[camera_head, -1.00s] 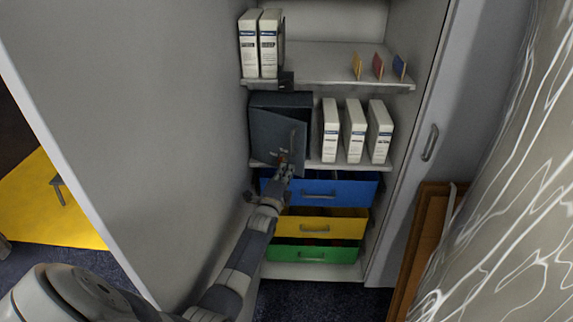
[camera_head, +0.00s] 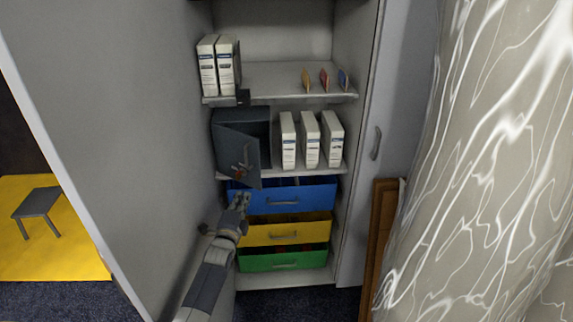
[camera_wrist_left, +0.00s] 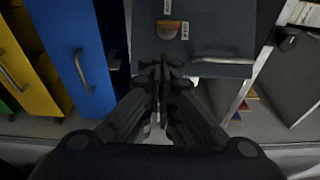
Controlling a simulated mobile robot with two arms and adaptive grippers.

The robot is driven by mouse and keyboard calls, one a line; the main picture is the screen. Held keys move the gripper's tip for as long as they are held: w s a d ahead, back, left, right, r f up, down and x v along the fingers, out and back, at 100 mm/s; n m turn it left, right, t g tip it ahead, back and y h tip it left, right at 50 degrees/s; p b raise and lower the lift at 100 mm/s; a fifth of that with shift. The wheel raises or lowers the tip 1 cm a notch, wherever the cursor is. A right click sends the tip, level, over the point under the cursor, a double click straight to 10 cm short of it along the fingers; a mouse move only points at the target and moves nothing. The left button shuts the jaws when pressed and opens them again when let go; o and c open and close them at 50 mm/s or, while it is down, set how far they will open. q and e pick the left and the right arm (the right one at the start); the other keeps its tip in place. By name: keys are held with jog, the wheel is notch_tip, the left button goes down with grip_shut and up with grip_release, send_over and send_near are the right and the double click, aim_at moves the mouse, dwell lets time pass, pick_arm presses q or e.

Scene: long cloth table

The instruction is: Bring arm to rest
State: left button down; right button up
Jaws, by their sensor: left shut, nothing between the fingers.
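My left arm reaches in from the lower left in the head view. Its gripper (camera_head: 241,200) is shut and empty, in front of the blue drawer and just below the dark grey safe (camera_head: 262,122). The safe's door (camera_head: 237,152) stands ajar, with a small orange-red item on its front. In the left wrist view the shut fingers (camera_wrist_left: 160,66) point at the safe door (camera_wrist_left: 225,45), which has a bar handle and small tags. I cannot tell the exact gap between fingers and door. My right gripper is out of view.
The safe stands in an open cabinet beside white binders (camera_head: 310,138). Below are blue (camera_head: 300,194), yellow (camera_head: 303,231) and green (camera_head: 300,260) drawers, partly pulled out. The large cabinet door (camera_head: 120,130) stands open on the left, close to my arm. A patterned cloth (camera_head: 480,170) fills the right.

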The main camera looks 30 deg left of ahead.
pick_arm(q)
jog(key=s+d+f+n+g+h, duration=0.15)
jog(key=s+d+f+g, duration=0.35)
jog(key=f, duration=0.6)
jog(key=s+d+f+n+h, duration=0.1)
jog(key=s+d+f+n, duration=0.15)
jog(key=s+f, duration=0.65)
jog(key=s+d+f+n+g+h, duration=0.25)
jog(key=s+d+f, duration=0.25)
jog(key=f, duration=0.7)
jog(key=s+d+f+n+g, duration=0.2)
jog(key=s+f, duration=0.3)
jog(key=s, duration=0.8)
jog(key=s+d+f+n+g, duration=0.2)
jog(key=s+d+f+g, duration=0.1)
jog(key=s, duration=1)
jog(key=s+d+f+n+g, duration=0.2)
jog(key=s+f, duration=0.5)
jog(key=s, duration=0.6)
jog(key=d+g, duration=0.1)
jog(key=d, duration=0.1)
jog(key=shift+d+f+g+h, duration=0.3)
jog(key=shift+d+f+g, duration=0.05)
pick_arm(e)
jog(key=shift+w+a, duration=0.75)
pick_arm(q)
jog(key=shift+w, duration=0.1)
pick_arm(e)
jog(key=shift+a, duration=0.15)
